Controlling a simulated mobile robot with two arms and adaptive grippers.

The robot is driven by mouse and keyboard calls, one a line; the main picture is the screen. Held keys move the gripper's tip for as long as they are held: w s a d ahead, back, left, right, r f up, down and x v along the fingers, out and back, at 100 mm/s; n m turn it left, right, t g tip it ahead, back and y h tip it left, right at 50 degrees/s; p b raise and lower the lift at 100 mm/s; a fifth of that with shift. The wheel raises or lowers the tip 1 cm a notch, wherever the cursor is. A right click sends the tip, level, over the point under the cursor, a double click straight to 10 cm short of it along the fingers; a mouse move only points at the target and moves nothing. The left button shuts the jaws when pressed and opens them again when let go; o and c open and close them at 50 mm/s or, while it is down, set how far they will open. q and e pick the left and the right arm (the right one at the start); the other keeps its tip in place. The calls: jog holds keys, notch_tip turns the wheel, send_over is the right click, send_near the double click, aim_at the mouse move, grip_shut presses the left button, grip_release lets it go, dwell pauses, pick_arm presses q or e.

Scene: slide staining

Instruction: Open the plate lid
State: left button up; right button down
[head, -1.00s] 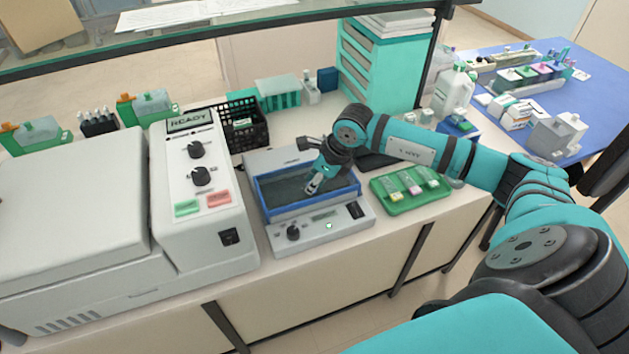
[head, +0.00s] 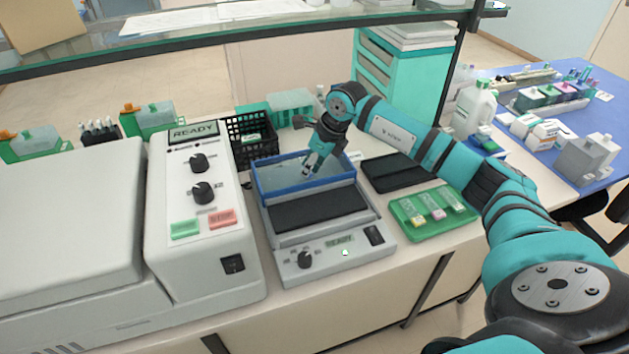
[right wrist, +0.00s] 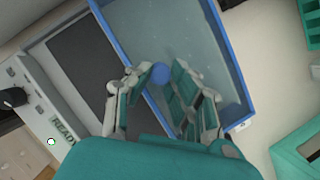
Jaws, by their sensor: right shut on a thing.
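The plate device (head: 285,262) is a grey box with a READY display, a knob and a black switch. Its dark plate (head: 320,208) lies bare at the front. The blue-framed clear lid (head: 277,178) is at the back of the device, off the front of the plate. My right gripper (head: 311,167) is at the lid. In the right wrist view its fingers (right wrist: 161,75) are closed around the lid's round blue knob (right wrist: 160,72). The lid's pane (right wrist: 195,32) spreads behind them. I cannot tell the lid's exact tilt. My left gripper is not in view.
A large white machine (head: 200,255) stands close on the left. A black basket (head: 252,140) is behind the device. A green tray with slide holders (head: 435,212) and a dark flat pad (head: 398,173) lie to the right. A glass shelf (head: 250,35) runs above the back.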

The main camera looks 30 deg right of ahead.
jog(key=shift+r, duration=0.1)
jog(key=c, duration=1.7)
grip_release()
jog(key=o, duration=0.5)
jog(key=shift+s+r, duration=0.1)
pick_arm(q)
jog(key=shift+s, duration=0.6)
pick_arm(e)
jog(key=v, duration=1.1)
jog(key=shift+s+r, duration=0.25)
jog(key=shift+r, duration=0.1)
jog(key=shift+d, duration=0.15)
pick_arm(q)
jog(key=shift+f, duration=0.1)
pick_arm(e)
jog(key=shift+f, duration=0.1)
